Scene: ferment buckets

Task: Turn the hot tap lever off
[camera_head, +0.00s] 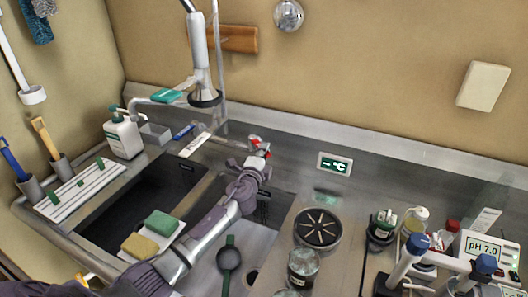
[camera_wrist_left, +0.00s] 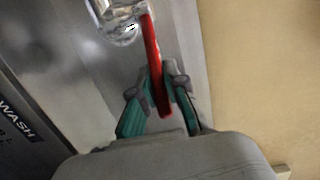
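The hot tap lever is a slim red bar (camera_wrist_left: 153,55) on a shiny chrome tap body (camera_wrist_left: 118,22) in the left wrist view. In the head view, the tap (camera_head: 257,145) with red parts stands at the back of the sink. My left gripper (camera_head: 258,162) reaches it from the front. In the wrist view, my left gripper (camera_wrist_left: 156,95) has its two teal-padded fingers apart, with the lever's lower end between them. The right finger is close to the lever; I cannot tell whether it touches. A gap shows on the left. My right gripper is not in view.
A sink with dark basins (camera_head: 130,205) lies under my left arm. A soap bottle (camera_head: 122,135) stands at left. A spray hose head (camera_head: 203,60) hangs behind. A temperature display (camera_head: 334,164) is right of the tap. Jars and a pH meter (camera_head: 484,248) crowd the right.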

